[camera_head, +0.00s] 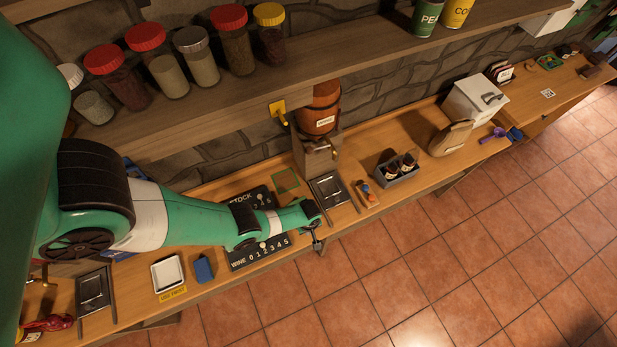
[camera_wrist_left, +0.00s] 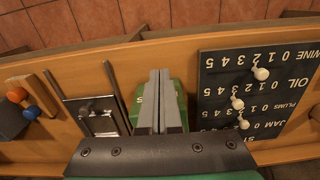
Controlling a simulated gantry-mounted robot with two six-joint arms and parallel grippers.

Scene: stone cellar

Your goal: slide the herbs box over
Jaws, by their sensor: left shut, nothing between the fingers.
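My left gripper (camera_head: 317,243) is shut and empty at the front of the bench, beside the black stock board. In the left wrist view, its two fingers (camera_wrist_left: 160,75) are together over a green box (camera_wrist_left: 180,95). A white letter shows on the box, but the fingers hide most of the label, so I cannot read it as herbs. I cannot tell whether the fingers touch the box. In the head view my arm hides it. A green square outline (camera_head: 286,180) is marked on the bench behind my gripper. My right gripper is not in view.
The stock board (camera_wrist_left: 250,90) with white pegs lies beside the green box. A metal plate with rails (camera_head: 328,190) is on its other side. A wooden dispenser (camera_head: 316,155) stands behind. A grey bottle crate (camera_head: 397,175) is farther right. A jar shelf (camera_head: 200,105) overhangs the bench.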

